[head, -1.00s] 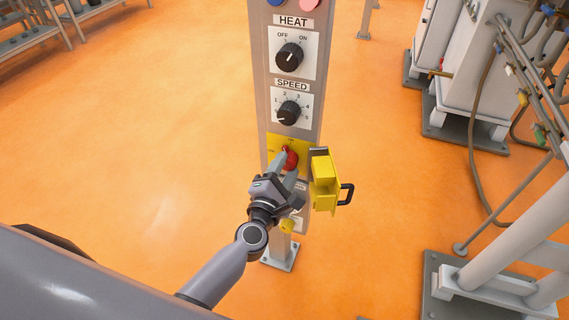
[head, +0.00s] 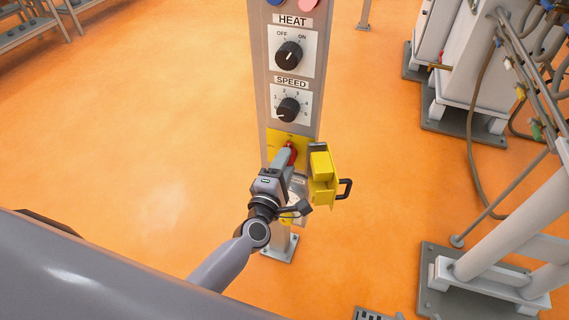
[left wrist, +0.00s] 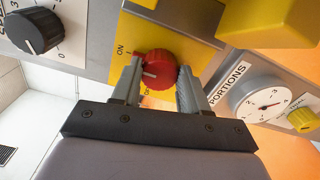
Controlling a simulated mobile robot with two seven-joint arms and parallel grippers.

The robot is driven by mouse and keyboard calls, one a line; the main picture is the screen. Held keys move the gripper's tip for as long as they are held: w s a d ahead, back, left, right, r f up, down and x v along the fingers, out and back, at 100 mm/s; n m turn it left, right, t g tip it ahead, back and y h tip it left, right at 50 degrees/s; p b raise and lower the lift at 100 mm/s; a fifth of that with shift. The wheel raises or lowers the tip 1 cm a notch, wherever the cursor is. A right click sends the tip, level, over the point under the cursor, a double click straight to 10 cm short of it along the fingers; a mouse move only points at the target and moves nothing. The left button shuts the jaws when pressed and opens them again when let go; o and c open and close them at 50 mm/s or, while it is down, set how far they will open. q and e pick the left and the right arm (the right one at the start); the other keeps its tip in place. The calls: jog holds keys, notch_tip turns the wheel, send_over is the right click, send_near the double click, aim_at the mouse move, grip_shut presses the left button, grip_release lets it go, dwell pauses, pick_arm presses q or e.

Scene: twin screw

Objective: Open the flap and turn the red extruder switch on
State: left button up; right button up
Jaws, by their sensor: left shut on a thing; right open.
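The red extruder switch (head: 291,151) sits on a yellow plate (head: 274,141) on the grey control post. It also shows in the left wrist view as a red knob (left wrist: 156,68) with a white pointer line, with an ON label on its plate. My left gripper (left wrist: 155,82) is shut on the red knob, one finger on each side; in the head view my left gripper (head: 286,160) partly hides the knob. The yellow flap (head: 321,178), with a black handle (head: 345,188), stands open to the right of the switch. My right gripper is not in view.
Above the switch on the post are the black SPEED knob (head: 288,109) and the black HEAT knob (head: 288,55). A PORTIONS dial (left wrist: 263,105) and a small yellow knob (left wrist: 302,119) are near the gripper. Machines with hoses stand to the right; open orange floor lies left.

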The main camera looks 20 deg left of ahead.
pick_arm(q)
jog(key=o, duration=1.1)
jog(key=shift+c, duration=0.2)
jog(key=shift+s, duration=0.1)
jog(key=s, duration=0.7)
jog(key=shift+a, duration=0.1)
jog(key=s+a+f+m+g+p, duration=0.1)
jog(key=s+m+g, duration=0.1)
jog(key=s+m, duration=0.3)
jog(key=s+a+f+m+g+h+p, duration=0.1)
jog(key=s+a+f+m+g+p, duration=0.1)
jog(key=s+m, duration=0.4)
jog(key=s+a+f+m+g+p, duration=0.1)
jog(key=s+m, duration=0.4)
jog(key=m, duration=0.6)
jog(key=g+p, duration=0.1)
jog(key=g, duration=0.1)
jog(key=shift+s+a+f+g+h, duration=0.25)
jog(key=shift+a+f+g+h, duration=0.05)
jog(key=shift+a+f, duration=0.1)
